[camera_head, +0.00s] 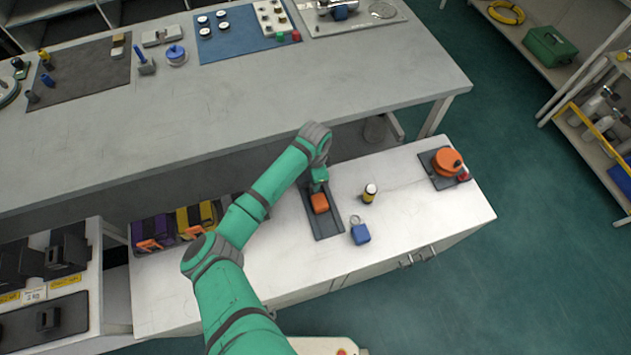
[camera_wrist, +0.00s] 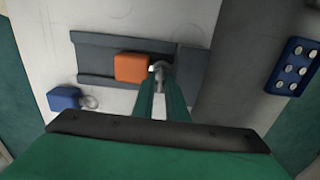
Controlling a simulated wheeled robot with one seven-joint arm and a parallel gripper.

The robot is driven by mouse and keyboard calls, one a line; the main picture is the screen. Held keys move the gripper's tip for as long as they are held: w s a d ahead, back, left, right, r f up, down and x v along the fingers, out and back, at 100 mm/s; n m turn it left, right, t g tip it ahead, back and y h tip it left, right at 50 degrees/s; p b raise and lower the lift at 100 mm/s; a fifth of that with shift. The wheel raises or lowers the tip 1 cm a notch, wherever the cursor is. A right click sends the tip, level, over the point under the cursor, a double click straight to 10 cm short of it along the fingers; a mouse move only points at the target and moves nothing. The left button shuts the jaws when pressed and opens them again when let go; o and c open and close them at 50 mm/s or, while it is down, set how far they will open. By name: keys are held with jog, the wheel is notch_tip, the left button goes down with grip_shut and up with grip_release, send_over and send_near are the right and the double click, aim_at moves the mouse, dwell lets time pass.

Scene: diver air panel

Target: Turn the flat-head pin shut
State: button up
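A dark grey plate (camera_head: 328,226) lies on the white cabinet top, with an orange block (camera_head: 320,203) on it. In the wrist view the plate (camera_wrist: 95,58) runs across the picture and the orange block (camera_wrist: 131,67) sits on it. A small pale metal piece (camera_wrist: 158,67), perhaps the flat-head pin, shows just right of the block. My gripper (camera_wrist: 160,82) has its two fingers at this piece, with a narrow gap between them. I cannot tell whether they grip it. In the head view my gripper (camera_head: 320,187) is low at the block's far end and hides the piece.
A blue padlock-like block (camera_head: 360,234) and a small dark bottle with a yellow band (camera_head: 369,193) stand right of the plate. An orange round part on a dark base (camera_head: 447,161) is farther right. Purple (camera_head: 152,230) and yellow cases stand at left. A long grey bench (camera_head: 230,95) lies behind.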

notch_tip(320, 180, up, 11)
jog(key=shift+f, duration=0.2)
dwell(0.3)
jog(key=shift+d, duration=0.1)
